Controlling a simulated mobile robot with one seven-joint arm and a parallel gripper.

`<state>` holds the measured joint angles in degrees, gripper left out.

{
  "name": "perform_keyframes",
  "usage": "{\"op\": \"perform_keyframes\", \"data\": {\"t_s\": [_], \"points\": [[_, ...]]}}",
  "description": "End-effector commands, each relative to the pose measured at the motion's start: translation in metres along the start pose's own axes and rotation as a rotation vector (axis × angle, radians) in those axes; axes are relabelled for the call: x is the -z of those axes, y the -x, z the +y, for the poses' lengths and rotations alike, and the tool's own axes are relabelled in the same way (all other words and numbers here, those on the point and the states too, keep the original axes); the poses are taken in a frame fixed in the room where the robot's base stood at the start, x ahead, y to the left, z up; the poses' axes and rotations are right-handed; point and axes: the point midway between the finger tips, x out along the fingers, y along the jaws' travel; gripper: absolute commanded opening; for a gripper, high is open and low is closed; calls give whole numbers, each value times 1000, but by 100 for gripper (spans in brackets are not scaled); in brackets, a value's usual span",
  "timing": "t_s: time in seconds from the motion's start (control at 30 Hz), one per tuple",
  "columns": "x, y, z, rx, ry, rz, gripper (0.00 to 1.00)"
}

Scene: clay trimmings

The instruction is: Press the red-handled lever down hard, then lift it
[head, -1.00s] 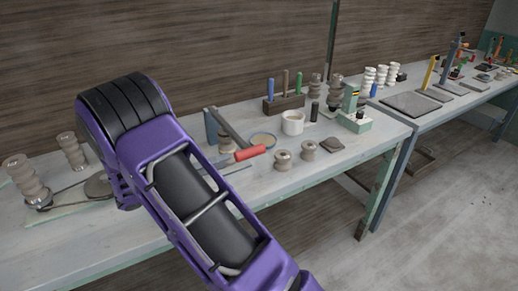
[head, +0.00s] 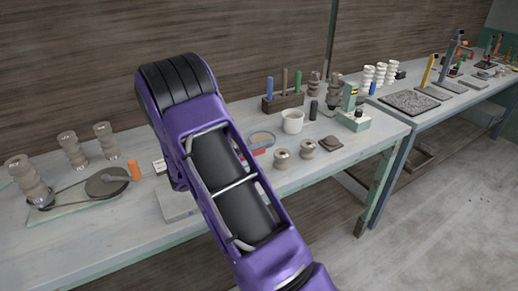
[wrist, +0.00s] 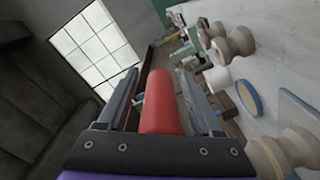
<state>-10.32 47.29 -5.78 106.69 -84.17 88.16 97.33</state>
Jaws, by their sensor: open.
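The lever's red handle (wrist: 162,105) lies between the two fingers of my gripper (wrist: 160,74) in the wrist view. The fingers stand apart on either side of it, with a visible gap, and are not closed on it. In the head view only a small red bit of the handle (head: 260,151) shows past my purple arm. My arm hides my gripper and most of the lever there. A pale grey block or base (head: 176,207) shows at the arm's left edge.
A pulley wheel (head: 107,183) with a belt and an orange piece (head: 135,169) are to the left. A white cup (head: 293,122), a tool block (head: 284,103) and small clay pots (head: 281,158) stand to the right.

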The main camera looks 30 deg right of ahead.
Motion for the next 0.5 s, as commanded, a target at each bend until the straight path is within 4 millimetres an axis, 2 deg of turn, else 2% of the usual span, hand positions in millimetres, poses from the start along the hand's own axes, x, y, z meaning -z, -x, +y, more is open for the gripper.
{"op": "perform_keyframes", "data": {"t_s": [0.03, 0.07, 0.4, 0.5], "points": [[0, 0, 0, 0, 0, 0, 67], [0, 0, 0, 0, 0, 0, 61], [0, 0, 0, -1, 0, 0, 0], [0, 0, 0, -1, 0, 0, 0]]}}
